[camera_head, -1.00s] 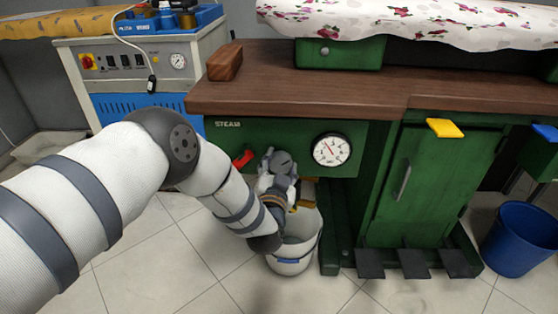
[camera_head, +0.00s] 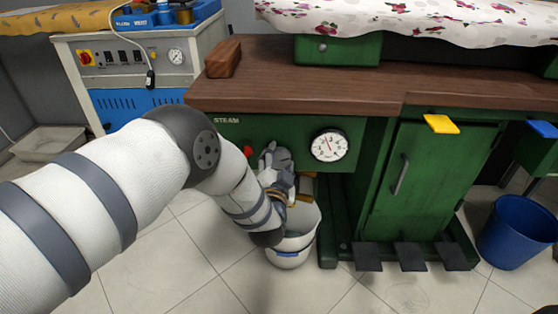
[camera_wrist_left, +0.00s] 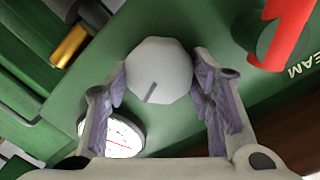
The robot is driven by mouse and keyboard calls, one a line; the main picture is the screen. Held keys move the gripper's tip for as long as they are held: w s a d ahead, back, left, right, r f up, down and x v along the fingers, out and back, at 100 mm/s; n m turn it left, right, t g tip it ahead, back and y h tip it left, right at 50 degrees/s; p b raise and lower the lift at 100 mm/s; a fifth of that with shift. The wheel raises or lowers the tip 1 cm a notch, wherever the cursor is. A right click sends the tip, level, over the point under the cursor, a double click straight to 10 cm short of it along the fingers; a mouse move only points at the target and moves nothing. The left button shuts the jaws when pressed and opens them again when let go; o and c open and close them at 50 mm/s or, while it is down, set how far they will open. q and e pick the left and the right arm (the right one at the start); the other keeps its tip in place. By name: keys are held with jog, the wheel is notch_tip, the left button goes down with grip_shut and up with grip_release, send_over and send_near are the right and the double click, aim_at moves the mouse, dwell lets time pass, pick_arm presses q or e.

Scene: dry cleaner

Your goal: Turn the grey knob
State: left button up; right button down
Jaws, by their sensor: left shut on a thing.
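The grey knob (camera_wrist_left: 160,70) shows in the left wrist view as a pale, many-sided disc with a dark pointer line, set on the green panel (camera_wrist_left: 185,25). My left gripper (camera_wrist_left: 165,85) has one finger on each side of the knob and is shut on it. In the head view my left gripper (camera_head: 275,160) is at the green panel, left of the gauge, and it hides the knob there. My right gripper is in neither view.
A white-faced gauge (camera_head: 329,145) is right of my gripper. A red handle (camera_wrist_left: 282,30) sits close by on the panel. A white bucket (camera_head: 291,247) stands below my gripper. The wooden top (camera_head: 300,85) overhangs the panel.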

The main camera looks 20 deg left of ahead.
pick_arm(q)
jog(key=shift+f, duration=0.1)
jog(key=o, duration=1.1)
jog(key=shift+o, duration=0.2)
jog(key=shift+s, duration=0.15)
jog(key=v, duration=1.2)
